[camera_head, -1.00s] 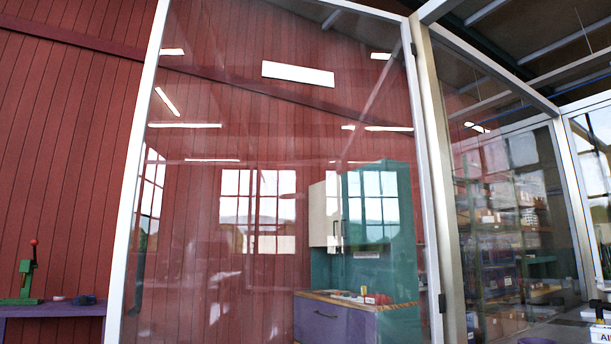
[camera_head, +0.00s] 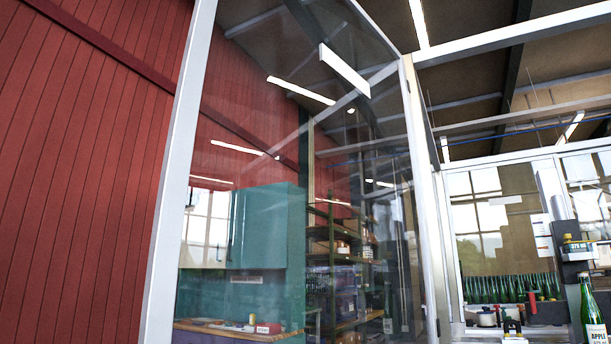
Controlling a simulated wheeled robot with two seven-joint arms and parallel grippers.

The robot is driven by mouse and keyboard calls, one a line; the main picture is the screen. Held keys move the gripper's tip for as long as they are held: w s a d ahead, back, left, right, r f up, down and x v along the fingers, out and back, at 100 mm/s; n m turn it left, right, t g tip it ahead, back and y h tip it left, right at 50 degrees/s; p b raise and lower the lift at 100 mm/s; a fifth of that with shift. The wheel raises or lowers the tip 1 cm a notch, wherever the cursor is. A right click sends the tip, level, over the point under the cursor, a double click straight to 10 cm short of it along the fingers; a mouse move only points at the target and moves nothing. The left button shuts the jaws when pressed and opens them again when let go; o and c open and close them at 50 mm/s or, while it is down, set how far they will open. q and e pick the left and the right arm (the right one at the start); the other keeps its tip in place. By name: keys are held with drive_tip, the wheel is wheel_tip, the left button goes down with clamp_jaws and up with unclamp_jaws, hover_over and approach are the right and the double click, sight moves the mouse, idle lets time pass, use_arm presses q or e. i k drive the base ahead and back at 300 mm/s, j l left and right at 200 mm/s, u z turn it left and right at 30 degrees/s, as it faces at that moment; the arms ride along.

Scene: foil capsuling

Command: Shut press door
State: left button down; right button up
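The press door (camera_head: 172,200) is a tall clear glass panel in a white frame. It fills the left and middle of the head view and stands open at an angle to the enclosure. Its right side meets a pale upright post (camera_head: 422,200), where the enclosure begins. The lower edge of the door is cut off by the picture. No handle can be made out clearly. Neither my left nor my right gripper is in view.
Inside on the right stand a row of green bottles (camera_head: 510,290), a nearer labelled bottle (camera_head: 592,308) and a grey device (camera_head: 572,240). A teal cabinet (camera_head: 265,230) and shelving (camera_head: 340,260) show in the glass. A red plank wall (camera_head: 90,190) lies left.

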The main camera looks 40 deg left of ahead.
sight(157, 320)
drive_tip(key=j+z, duration=0.1)
drive_tip(key=j, duration=0.3)
drive_tip(key=k+j+z, duration=0.1)
drive_tip(key=j, duration=0.3)
drive_tip(key=k+j+z, duration=0.1)
drive_tip(key=j, duration=0.3)
drive_tip(key=k+j+z, duration=0.1)
drive_tip(key=j, duration=0.25)
drive_tip(key=i+j+z, duration=0.1)
drive_tip(key=j, duration=0.45)
drive_tip(key=i+j+z, duration=0.1)
drive_tip(key=j, duration=0.5)
drive_tip(key=k+l, duration=0.1)
drive_tip(key=k, duration=0.25)
drive_tip(key=k+l, duration=0.15)
drive_tip(key=k, duration=0.2)
drive_tip(key=j+z, duration=0.05)
